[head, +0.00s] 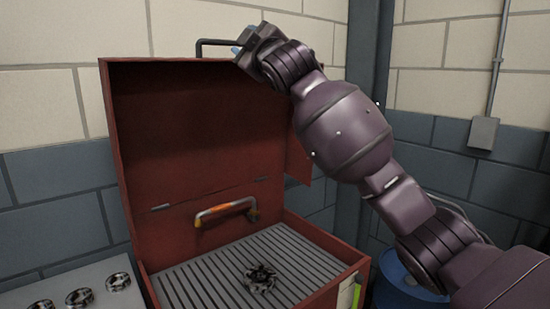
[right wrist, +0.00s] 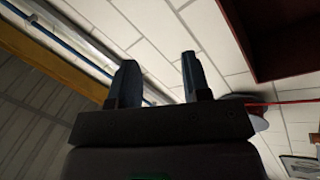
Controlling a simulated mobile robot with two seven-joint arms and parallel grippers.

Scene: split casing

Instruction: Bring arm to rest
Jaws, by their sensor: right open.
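My right arm (head: 345,130) reaches in from the right and up across the open red casing (head: 115,150). Its right gripper (head: 240,50) is raised at the upper edge of the casing's upright lid, in front of or close to the dark handle there; I cannot tell whether they touch. In the right wrist view the two fingers (right wrist: 159,63) stand apart with nothing between them, against a pale block wall. My left gripper does not show.
The casing has a ribbed floor (head: 215,270) with a dark, jagged part (head: 261,278) on it. An orange handle (head: 225,210) is at its back. A grey surface (head: 70,278) with several round parts lies left. A blue drum (head: 400,280) stands right, below my arm.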

